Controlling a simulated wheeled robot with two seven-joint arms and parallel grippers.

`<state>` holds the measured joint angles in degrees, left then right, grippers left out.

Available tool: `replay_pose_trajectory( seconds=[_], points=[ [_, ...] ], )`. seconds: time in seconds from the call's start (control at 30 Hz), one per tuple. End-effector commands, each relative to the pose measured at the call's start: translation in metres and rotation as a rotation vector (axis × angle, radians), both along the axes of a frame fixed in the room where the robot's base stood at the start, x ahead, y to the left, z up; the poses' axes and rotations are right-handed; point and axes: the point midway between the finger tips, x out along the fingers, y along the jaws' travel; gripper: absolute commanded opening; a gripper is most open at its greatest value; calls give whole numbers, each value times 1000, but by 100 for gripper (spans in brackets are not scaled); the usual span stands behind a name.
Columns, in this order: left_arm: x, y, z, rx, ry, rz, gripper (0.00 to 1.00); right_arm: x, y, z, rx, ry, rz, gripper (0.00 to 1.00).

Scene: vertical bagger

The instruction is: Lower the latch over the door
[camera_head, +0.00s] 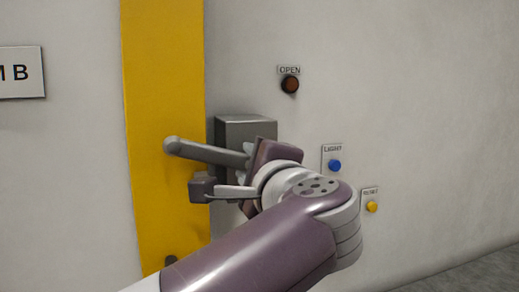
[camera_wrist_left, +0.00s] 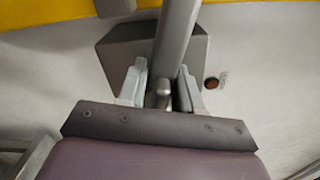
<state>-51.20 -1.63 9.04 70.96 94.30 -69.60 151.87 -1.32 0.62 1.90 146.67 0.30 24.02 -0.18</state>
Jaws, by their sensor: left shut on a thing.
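The latch is a grey bar (camera_head: 205,151) with a rounded end, lying almost level and tilted slightly up to the left. Its left part reaches over the yellow vertical strip (camera_head: 165,70) by the door. My left gripper (camera_head: 247,155) is shut on the bar near its right end, in front of a grey box (camera_head: 232,128) on the wall. In the left wrist view the bar (camera_wrist_left: 175,35) runs up between the two pale fingers (camera_wrist_left: 161,88), with the box (camera_wrist_left: 120,50) behind. The bar's right end is partly hidden by my gripper. My right gripper is out of view.
To the right on the wall are a dark button labelled OPEN (camera_head: 290,84), a blue button (camera_head: 334,165) and a yellow button (camera_head: 372,207). A sign (camera_head: 22,72) is at the far left. The wall at upper right is bare.

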Motion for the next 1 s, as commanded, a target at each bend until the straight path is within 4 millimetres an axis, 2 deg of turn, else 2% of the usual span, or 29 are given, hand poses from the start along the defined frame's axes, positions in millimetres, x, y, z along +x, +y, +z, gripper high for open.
replay_pose_trajectory(
  seconds=[0.03,0.23,0.47,0.63,0.83,0.87,0.9,0.93,1.0],
  points=[
    [1,-2,-13,-17,5,0,7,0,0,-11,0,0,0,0],
    [1,-2,-14,-137,-35,0,7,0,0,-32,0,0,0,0],
    [1,-2,-12,-192,-50,1,7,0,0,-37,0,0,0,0],
    [1,-2,-15,-258,-73,0,6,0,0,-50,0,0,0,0],
    [1,-2,-12,-270,-76,1,7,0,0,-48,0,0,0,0],
    [1,-2,-12,-270,-76,1,43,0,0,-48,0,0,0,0],
    [1,-2,-11,-271,-76,1,56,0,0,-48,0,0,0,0],
    [1,-2,-11,-270,-77,0,66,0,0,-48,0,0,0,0],
    [1,-1,-10,-272,-79,0,67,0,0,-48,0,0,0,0]
  ],
)
